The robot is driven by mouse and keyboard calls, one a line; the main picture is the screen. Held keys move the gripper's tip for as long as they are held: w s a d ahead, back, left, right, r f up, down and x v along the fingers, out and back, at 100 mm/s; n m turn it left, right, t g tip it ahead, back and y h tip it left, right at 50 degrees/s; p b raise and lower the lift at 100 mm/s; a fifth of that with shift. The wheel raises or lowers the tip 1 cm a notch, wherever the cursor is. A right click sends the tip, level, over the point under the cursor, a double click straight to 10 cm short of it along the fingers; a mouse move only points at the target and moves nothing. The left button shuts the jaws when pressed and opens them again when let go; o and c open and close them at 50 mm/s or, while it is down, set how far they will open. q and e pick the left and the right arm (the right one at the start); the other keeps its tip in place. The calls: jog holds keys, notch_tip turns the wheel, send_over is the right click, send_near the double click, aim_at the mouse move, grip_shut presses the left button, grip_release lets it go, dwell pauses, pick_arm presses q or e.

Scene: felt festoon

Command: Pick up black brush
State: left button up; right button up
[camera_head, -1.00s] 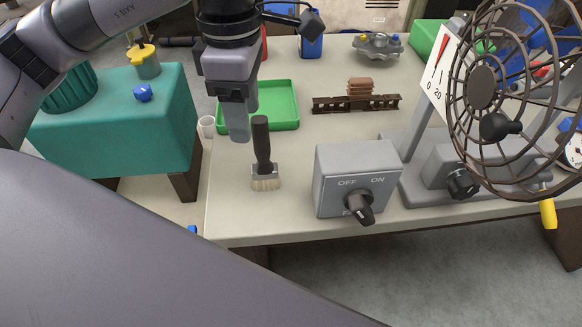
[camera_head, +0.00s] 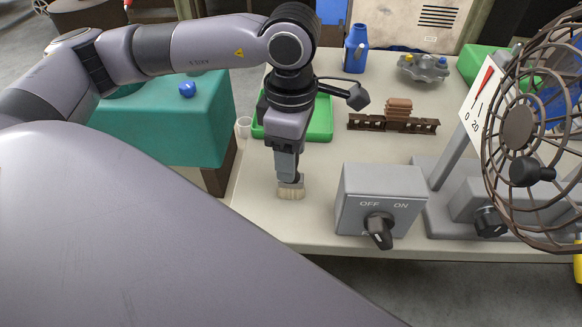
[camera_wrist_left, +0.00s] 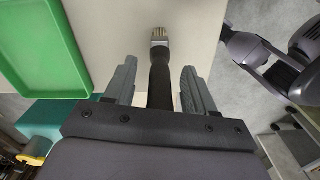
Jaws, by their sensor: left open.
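The black brush has a dark handle, a metal ferrule and pale bristles (camera_head: 291,191). In the left wrist view the brush handle (camera_wrist_left: 160,80) runs between the two open fingers of my left gripper (camera_wrist_left: 155,85), with a gap on each side. My right gripper is not in view.
A grey OFF/ON switch box (camera_head: 381,200) stands right of the brush. A caged fan (camera_head: 530,130) stands at the right. Brown bricks (camera_head: 398,108) sit on a dark rack (camera_head: 365,122).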

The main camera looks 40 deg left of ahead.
pick_arm(q)
grip_shut()
notch_tip(320, 180, up, 11)
jog(key=shift+w+d+f, duration=0.1)
notch_tip(320, 180, up, 9)
jog(key=p, duration=0.2)
dwell(0.4)
dwell(0.3)
